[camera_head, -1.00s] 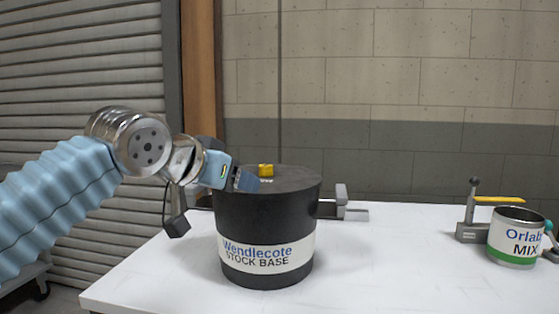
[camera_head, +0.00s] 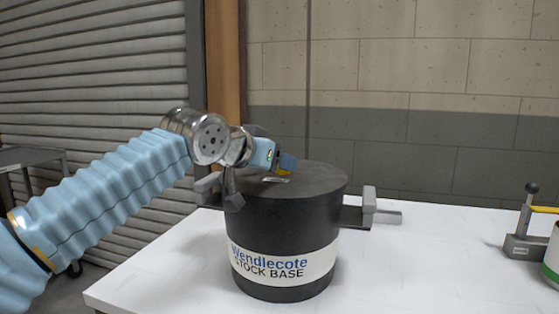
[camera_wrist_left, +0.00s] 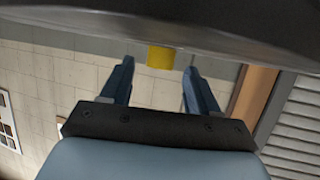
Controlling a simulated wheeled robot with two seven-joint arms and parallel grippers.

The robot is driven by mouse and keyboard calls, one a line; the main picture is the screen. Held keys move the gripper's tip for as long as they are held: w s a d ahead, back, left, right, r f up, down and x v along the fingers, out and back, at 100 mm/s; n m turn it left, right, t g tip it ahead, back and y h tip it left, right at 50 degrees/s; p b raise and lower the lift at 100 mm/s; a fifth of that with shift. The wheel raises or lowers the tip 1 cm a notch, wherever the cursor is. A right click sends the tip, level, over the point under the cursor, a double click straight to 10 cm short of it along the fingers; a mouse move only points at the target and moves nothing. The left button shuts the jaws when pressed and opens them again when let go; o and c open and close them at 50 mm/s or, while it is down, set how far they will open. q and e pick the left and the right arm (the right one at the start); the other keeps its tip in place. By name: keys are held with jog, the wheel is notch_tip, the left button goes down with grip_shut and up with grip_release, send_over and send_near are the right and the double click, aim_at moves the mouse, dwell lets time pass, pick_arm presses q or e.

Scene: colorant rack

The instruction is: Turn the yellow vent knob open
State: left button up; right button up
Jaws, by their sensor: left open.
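The yellow vent knob (camera_head: 284,172) is on top of the black drum (camera_head: 292,215) labelled "Wendlecote STOCK BASE". In the head view the knob is mostly hidden by my left gripper (camera_head: 288,163), which is low over the drum lid. In the left wrist view the knob (camera_wrist_left: 160,57) stands out from the dark drum lid (camera_wrist_left: 230,30). The left gripper's fingers (camera_wrist_left: 158,68) are open, one on each side of the knob, with the knob near the fingertips. No contact with the knob shows.
The table between is clear.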

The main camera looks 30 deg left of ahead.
pick_arm(q)
jog(key=shift+x, duration=1.25)
